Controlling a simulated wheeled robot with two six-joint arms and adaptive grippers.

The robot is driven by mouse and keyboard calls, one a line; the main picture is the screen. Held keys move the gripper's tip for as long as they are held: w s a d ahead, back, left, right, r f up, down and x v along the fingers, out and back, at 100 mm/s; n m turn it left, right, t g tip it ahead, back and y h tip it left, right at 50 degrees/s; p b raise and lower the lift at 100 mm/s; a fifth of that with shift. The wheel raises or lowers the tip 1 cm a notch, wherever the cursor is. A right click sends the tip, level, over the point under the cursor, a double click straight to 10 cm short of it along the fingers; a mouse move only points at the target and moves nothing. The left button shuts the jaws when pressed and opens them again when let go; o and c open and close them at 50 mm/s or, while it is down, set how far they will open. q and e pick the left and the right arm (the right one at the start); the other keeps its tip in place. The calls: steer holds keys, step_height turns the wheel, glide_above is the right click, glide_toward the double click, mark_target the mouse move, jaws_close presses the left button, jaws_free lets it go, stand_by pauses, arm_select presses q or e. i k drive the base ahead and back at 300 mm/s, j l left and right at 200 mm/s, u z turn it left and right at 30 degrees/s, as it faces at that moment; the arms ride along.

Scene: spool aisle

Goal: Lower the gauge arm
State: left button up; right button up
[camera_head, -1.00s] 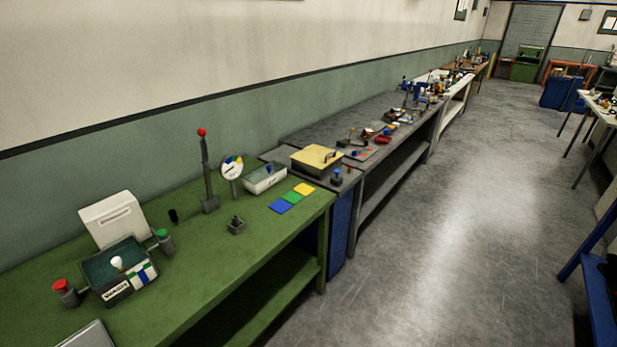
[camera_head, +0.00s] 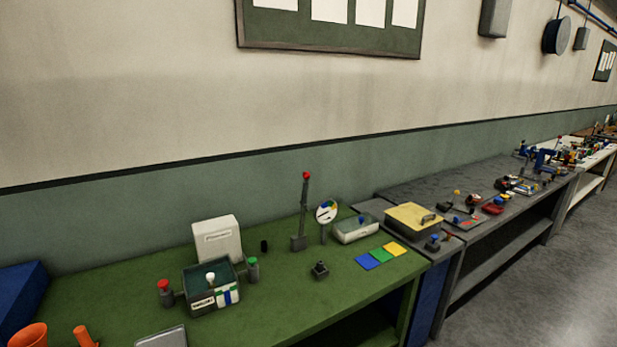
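The gauge arm (camera_head: 304,205) looks to be the upright grey lever with a red ball at its top, standing on a small grey base (camera_head: 298,243) at the back of the green bench. It points nearly straight up. Neither of my grippers shows in the head view.
The green bench (camera_head: 290,315) also carries a box with a white knob (camera_head: 211,286), a white case (camera_head: 217,240) and coloured tiles (camera_head: 383,255). A grey bench (camera_head: 480,182) adjoins at right. Floor (camera_head: 570,270) is clear at lower right.

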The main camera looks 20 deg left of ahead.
mark_target(306, 175)
steer(key=i+u, duration=0.1)
steer(key=u, duration=0.3)
steer(key=i+l+u, duration=0.1)
steer(key=u, duration=0.3)
steer(key=i+l+u, duration=0.1)
steer(key=u, duration=0.3)
steer(key=i+l+u, duration=0.1)
steer(key=l, duration=0.25)
steer(key=i+l+u, duration=0.1)
steer(key=i+l, duration=0.15)
steer(key=i+l+u, duration=0.1)
steer(key=l, duration=0.35)
steer(key=i+l+u, duration=0.15)
steer(key=l, duration=0.2)
steer(key=i+l+u, duration=0.1)
steer(key=l, duration=0.3)
steer(key=i, duration=0.1)
